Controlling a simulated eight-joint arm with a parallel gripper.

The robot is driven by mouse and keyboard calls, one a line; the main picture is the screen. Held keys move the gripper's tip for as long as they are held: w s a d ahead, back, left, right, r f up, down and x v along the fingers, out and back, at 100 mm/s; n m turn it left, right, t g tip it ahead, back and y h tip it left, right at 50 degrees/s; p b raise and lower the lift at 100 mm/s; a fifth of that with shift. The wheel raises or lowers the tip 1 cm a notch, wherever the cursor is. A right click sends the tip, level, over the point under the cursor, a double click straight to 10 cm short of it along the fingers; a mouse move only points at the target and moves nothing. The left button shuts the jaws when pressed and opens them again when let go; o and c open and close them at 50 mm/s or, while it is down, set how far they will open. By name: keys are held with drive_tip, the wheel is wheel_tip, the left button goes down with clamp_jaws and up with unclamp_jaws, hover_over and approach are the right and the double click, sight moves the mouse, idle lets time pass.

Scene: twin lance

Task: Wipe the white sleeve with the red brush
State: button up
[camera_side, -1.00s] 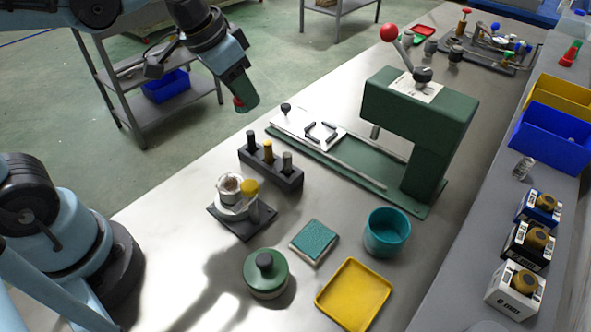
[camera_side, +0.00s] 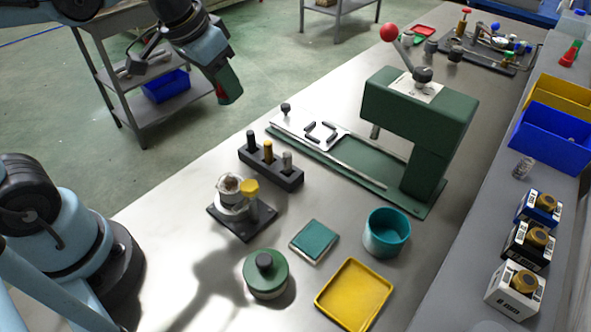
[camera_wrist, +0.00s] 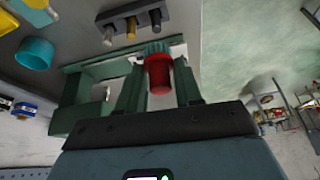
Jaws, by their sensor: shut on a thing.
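My gripper (camera_side: 222,82) is raised at the upper left in the side view, beyond the bench edge and well apart from the fixture. In the wrist view my gripper (camera_wrist: 158,85) is shut on the red brush (camera_wrist: 159,76), between two dark green fingers. I cannot tell for certain that this is the white sleeve.
A black block (camera_side: 270,170) with several pegs stands behind the fixture. A green press (camera_side: 418,112) stands to the right. A green lidded pot (camera_side: 265,283), teal pad (camera_side: 315,241), yellow tray (camera_side: 322,299) and teal cup (camera_side: 386,241) stand nearer. A shelf cart stands beyond the bench.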

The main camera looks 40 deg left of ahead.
drive_tip(key=s+d+f+m+g+h, duration=0.1)
drive_tip(key=s+d+m+g+h, duration=0.1)
drive_tip(key=s+d+m, duration=0.5)
drive_tip(key=s+d+f+m+g+h, duration=0.1)
drive_tip(key=s+m+g+h, duration=0.2)
drive_tip(key=m, duration=0.7)
wheel_tip(320, 180, down, 7)
drive_tip(key=s, duration=0.1)
drive_tip(key=shift+y, duration=0.4)
drive_tip(key=shift+w+f, duration=0.45)
drive_tip(key=shift+f, duration=0.1)
drive_tip(key=shift+c, duration=0.7)
drive_tip(key=shift+w+d+r, duration=0.1)
drive_tip(key=shift+w+d, duration=0.05)
drive_tip(key=shift+w, duration=1.35)
drive_tip(key=shift+w+d, duration=0.1)
drive_tip(key=shift+w, duration=1.4)
drive_tip(key=shift+s+a, duration=0.2)
drive_tip(key=shift+s, duration=1.5)
drive_tip(key=shift+s+a, duration=0.15)
drive_tip(key=shift+s, duration=1.55)
drive_tip(key=shift+w+a, duration=0.15)
drive_tip(key=shift+w, duration=1.5)
drive_tip(key=shift+w+a, duration=0.1)
drive_tip(key=shift+w, duration=1.5)
drive_tip(key=shift+s, duration=3.4)
drive_tip(key=shift+a+r, duration=0.15)
drive_tip(key=shift+r, duration=1.9)
drive_tip(key=shift+a+r, duration=0.15)
drive_tip(key=shift+r, duration=1.85)
